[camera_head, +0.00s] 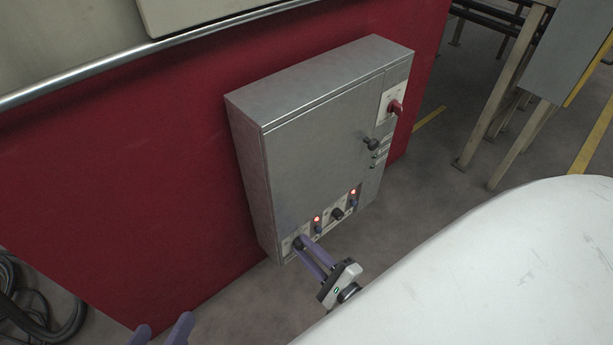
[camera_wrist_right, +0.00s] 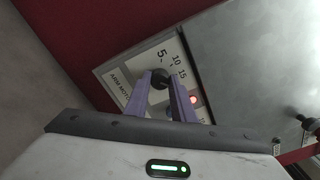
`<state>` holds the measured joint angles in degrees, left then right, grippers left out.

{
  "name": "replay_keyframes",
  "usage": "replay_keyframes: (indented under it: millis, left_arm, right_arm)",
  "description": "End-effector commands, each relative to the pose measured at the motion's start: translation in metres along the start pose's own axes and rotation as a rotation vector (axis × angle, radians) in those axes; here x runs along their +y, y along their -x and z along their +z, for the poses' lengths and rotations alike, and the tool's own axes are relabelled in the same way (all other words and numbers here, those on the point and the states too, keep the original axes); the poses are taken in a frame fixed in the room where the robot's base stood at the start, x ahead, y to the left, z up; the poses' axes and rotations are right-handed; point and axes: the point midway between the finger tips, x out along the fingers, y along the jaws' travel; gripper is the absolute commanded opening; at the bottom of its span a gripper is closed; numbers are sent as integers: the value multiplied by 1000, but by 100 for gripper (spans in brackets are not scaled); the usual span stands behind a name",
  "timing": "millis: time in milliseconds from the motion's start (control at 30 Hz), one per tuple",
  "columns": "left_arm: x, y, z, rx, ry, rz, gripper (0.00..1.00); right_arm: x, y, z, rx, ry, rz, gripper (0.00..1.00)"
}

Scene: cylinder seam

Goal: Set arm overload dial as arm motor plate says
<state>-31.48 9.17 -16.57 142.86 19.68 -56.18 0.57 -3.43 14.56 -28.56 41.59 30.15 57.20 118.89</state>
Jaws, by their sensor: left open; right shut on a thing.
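A grey metal control box (camera_head: 320,135) is on the red panel. My right gripper (camera_head: 298,243) is shut on a black dial knob at the box's lower left corner. In the right wrist view this knob (camera_wrist_right: 160,79) sits between the purple fingertips (camera_wrist_right: 159,82). Where the knob's pointer stands cannot be told. My left gripper (camera_head: 162,333) is open and empty at the bottom edge, its fingertips apart. No readable motor plate shows.
The box's lower strip also has another black knob (camera_head: 337,213) and two lit red lamps (camera_head: 317,219) (camera_head: 353,192). A black handle (camera_head: 371,143) and a red switch (camera_head: 395,107) are on its right. Black cables (camera_head: 40,310) lie at lower left.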

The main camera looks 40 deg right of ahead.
Motion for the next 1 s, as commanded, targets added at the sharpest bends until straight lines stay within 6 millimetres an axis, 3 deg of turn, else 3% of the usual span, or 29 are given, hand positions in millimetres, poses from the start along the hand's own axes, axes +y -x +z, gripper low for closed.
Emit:
replay_keyframes:
  millis: [400, 933, 967, 1000]
  left_arm:
    - [0, 0, 0, -1, 1, -1, 55]
    - [0, 0, 0, -1, 1, 0, 55]
    - [0, 0, 0, -1, 1, 0, 55]
    - [0, 0, 0, -1, 1, 0, 55]
  right_arm:
    - [-1, -2, -1, 1, -182, -2, 0]
    - [-1, -2, 0, 1, -207, -2, 0]
    - [-1, -2, 0, 1, -207, -2, 24]
    - [-1, -2, 0, 1, -207, -2, 31]
